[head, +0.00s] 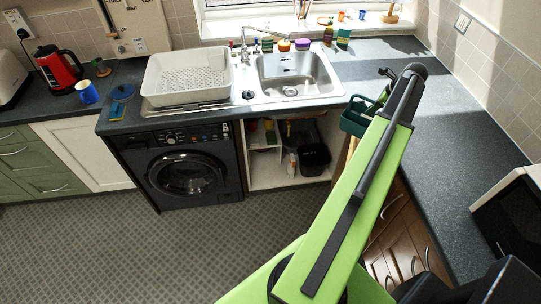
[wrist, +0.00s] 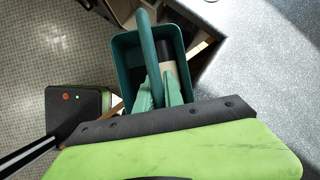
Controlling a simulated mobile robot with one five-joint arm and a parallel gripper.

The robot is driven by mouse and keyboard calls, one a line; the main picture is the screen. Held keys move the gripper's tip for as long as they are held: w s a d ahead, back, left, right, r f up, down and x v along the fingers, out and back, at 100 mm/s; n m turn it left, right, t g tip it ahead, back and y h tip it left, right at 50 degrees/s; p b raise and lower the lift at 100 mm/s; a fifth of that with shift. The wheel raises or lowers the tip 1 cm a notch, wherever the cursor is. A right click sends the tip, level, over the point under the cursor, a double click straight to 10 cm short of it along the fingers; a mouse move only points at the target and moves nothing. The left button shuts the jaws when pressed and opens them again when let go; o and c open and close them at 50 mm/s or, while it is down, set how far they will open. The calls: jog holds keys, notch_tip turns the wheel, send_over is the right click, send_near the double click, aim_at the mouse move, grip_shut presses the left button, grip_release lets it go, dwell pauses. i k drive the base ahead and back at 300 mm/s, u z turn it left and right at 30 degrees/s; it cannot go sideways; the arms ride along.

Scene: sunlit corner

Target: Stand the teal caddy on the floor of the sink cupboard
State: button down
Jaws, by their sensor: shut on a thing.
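The teal caddy (head: 353,120) hangs from my gripper, right of the cupboard opening and beside the counter edge in the head view. In the wrist view the caddy (wrist: 123,60) is an open box with a thick handle and a dark-topped pale item inside. My gripper (wrist: 163,92) is shut on its handle; my arm hides the fingers in the head view. The sink cupboard (head: 257,184) stands open under the sink. It holds a black bin (head: 314,158), a pale spray bottle (head: 292,165) and small items at left. Bare floor shows at its front left.
A washing machine (head: 187,174) stands left of the cupboard. The right-hand counter (head: 440,140) runs close beside my arm, with wooden cupboards (head: 400,235) under it. A wooden edge shows beside the caddy. The patterned floor (head: 190,250) before the washing machine is clear.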

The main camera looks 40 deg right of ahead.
aim_at(268, 174)
jog(key=i, duration=1)
